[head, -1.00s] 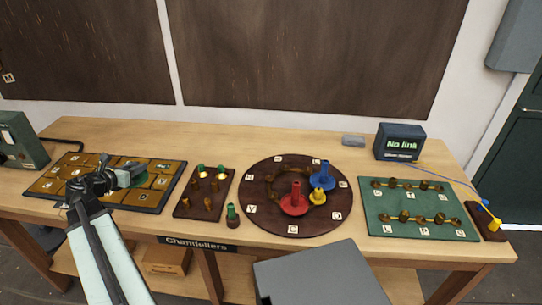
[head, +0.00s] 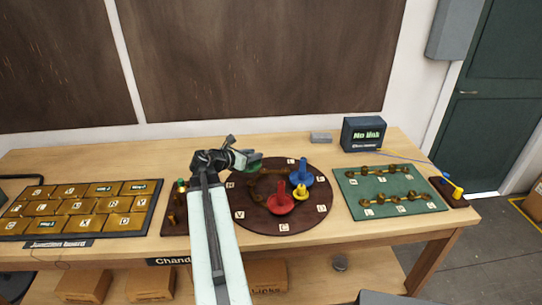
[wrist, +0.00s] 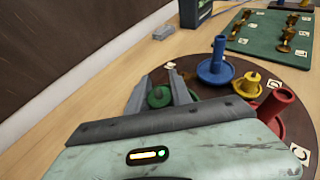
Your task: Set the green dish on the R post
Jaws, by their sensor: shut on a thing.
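My gripper (head: 257,157) is shut on the green dish (head: 250,166), over the back left part of the round dark board (head: 262,224). The wrist view shows the green dish (wrist: 160,96) between the two fingers (wrist: 160,90), partly hidden by them. I cannot tell whether the dish touches the board. The red dish (head: 281,204), yellow dish (head: 300,191) and blue dish (head: 303,174) stand together on the board's right half. Letter tags ring the board; V, C and D are legible, but I cannot make out an R. My arm hides part of the board's left side.
A green board with brass posts (head: 388,205) lies to the right, with a "No link" display (head: 363,134) behind it. A small grey block (head: 321,137) lies at the back. A gold-tiled board (head: 80,212) is at the left. A small brown rack (head: 172,225) is partly behind my arm.

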